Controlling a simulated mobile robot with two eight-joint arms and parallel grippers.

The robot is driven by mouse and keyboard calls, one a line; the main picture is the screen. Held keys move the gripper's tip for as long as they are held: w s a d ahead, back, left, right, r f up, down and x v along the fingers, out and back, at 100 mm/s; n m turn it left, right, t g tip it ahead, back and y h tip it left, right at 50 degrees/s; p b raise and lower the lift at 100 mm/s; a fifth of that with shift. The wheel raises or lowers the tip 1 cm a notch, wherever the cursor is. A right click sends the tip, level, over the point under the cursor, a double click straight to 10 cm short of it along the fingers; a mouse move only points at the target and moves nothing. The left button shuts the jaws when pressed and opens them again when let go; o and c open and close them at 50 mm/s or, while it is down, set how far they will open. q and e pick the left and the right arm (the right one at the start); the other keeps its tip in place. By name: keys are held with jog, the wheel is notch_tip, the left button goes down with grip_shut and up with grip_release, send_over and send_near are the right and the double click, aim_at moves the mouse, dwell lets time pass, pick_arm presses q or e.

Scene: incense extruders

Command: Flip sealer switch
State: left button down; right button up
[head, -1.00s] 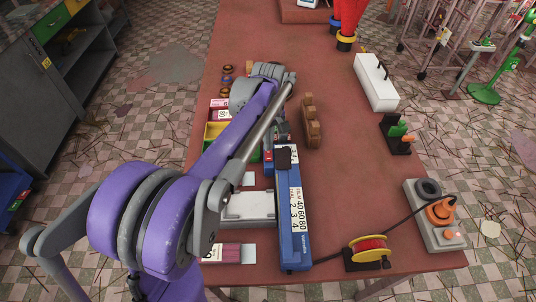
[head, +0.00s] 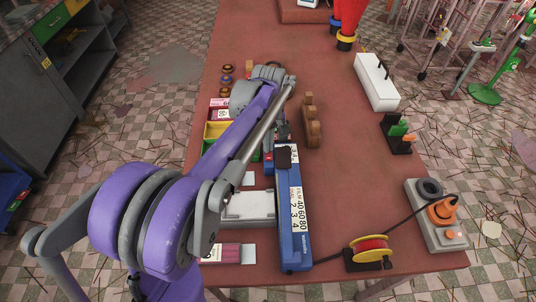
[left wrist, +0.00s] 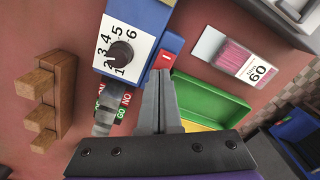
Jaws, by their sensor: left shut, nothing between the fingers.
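The sealer (head: 292,215) is a long blue device lying lengthwise near the front of the red table, with a film label and a dark piece on top. In the left wrist view, its blue end (left wrist: 128,20) has a white panel with a black dial (left wrist: 121,52) numbered 1 to 6. Beside the panel is a red switch (left wrist: 168,53) with a white mark. My left gripper (left wrist: 163,74) is shut and empty, its fingertips just at the switch; I cannot tell whether they touch. My right gripper is not in view.
A go/no-go gauge (left wrist: 106,115) lies close beside my fingers. A stepped wooden block (left wrist: 48,100) stands left, a green tray (left wrist: 215,97) right. A spool (head: 369,246) and a grey box with an orange plug (head: 441,211) are front right. The table's right middle is mostly clear.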

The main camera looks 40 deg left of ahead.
pick_arm(q)
jog(key=shift+f, duration=0.3)
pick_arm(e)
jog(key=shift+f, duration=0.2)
pick_arm(q)
jog(key=shift+r, duration=0.1)
jog(key=shift+r+p, duration=2.05)
jog(key=shift+r, duration=1.45)
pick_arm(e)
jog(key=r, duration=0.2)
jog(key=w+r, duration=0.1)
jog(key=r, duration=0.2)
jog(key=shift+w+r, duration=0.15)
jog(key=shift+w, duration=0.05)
pick_arm(q)
jog(key=shift+f, duration=0.1)
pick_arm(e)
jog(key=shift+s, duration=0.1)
